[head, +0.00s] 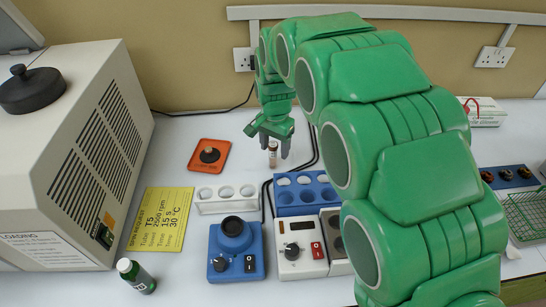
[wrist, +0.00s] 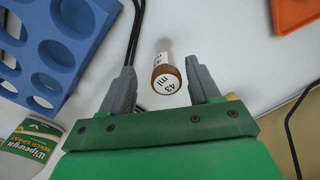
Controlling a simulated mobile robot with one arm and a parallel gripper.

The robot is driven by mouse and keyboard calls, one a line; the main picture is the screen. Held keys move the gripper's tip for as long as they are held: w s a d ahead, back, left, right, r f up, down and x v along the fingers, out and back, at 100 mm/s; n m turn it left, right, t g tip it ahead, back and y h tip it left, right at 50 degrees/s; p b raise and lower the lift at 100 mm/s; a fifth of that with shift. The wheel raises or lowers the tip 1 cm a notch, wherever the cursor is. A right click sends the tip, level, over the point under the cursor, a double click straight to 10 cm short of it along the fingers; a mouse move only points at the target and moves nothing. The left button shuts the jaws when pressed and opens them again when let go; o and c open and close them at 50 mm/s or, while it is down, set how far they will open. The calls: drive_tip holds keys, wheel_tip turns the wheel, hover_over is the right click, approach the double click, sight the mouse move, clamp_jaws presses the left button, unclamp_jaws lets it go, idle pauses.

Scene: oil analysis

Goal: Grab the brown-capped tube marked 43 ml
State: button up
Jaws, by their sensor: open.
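A tube with a brown cap (wrist: 166,80) shows in the wrist view. The cap's top carries a white label reading 43 ml. In the head view the tube (head: 273,153) stands upright on the white bench behind the racks. My gripper (head: 272,145) is over it with the fingers pointing down. In the wrist view the two grey fingers of my gripper (wrist: 156,92) are apart, with the cap in the gap between them, slightly beyond the tips. I see no finger touching the tube.
A blue rack (head: 303,192) and a white rack (head: 225,197) stand in front of the tube. An orange plate (head: 209,155) with a black knob lies to the left. A black cable runs close to the tube's right. A blue vortex device (head: 236,249) stands nearer.

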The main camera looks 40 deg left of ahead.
sight(273, 156)
drive_tip(key=f, duration=0.4)
drive_tip(key=shift+a+f, duration=0.3)
drive_tip(key=shift+f, duration=0.1)
drive_tip(key=c, duration=1.1)
drive_tip(key=shift+r, duration=0.1)
